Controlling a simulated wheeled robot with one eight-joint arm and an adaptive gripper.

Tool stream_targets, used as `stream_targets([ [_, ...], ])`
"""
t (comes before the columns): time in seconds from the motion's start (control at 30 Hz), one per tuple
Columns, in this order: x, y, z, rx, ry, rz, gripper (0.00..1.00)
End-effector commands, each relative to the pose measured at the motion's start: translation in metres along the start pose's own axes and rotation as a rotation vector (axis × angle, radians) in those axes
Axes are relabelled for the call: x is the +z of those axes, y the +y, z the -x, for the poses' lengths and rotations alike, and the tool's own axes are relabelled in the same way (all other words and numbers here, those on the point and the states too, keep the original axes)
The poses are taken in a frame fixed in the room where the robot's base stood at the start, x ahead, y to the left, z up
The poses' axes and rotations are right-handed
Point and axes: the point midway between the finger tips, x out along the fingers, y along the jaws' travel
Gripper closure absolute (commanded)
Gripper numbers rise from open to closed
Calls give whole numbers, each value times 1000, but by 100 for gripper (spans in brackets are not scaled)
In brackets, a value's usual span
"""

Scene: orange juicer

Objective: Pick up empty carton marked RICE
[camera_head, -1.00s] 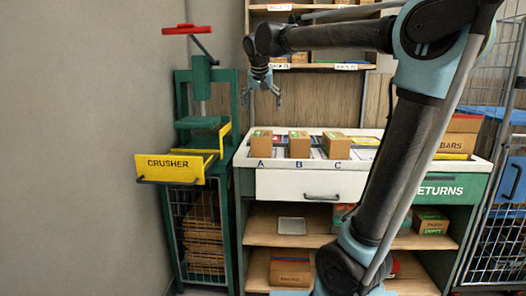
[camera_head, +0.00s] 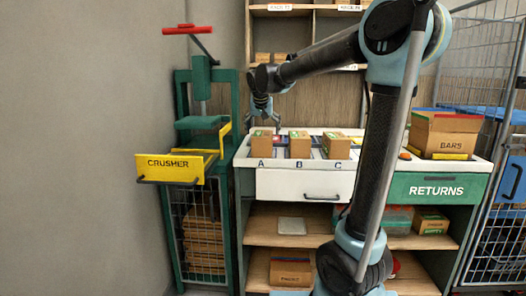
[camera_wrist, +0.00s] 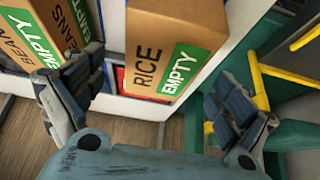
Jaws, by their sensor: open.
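The carton marked RICE, with a green EMPTY label (camera_wrist: 165,50), stands between my spread fingers in the wrist view, at the top middle. In the head view it appears to be the brown carton by letter A (camera_head: 261,143), at the left end of the white counter. My gripper (camera_wrist: 155,103) is open and empty, its fingers to either side of and short of the carton. In the head view my gripper (camera_head: 264,116) hangs just above and behind that carton. No contact shows.
A carton marked BEANS (camera_wrist: 45,35) stands close beside the left finger. Cartons at B (camera_head: 299,145) and C (camera_head: 335,145) share the counter. The green crusher with its yellow drawer (camera_head: 172,167) stands left. A BARS box (camera_head: 450,143) is at right.

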Motion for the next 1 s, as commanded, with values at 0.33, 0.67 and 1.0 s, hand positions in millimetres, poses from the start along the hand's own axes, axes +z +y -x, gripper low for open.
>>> stream_targets([
  [0.33, -1, -1, -42, 1, 0, -2, 5],
  [0.67, -1, -2, -45, 1, 0, -1, 5],
  [1.0, 0, -2, -47, 0, 0, 0, 5],
])
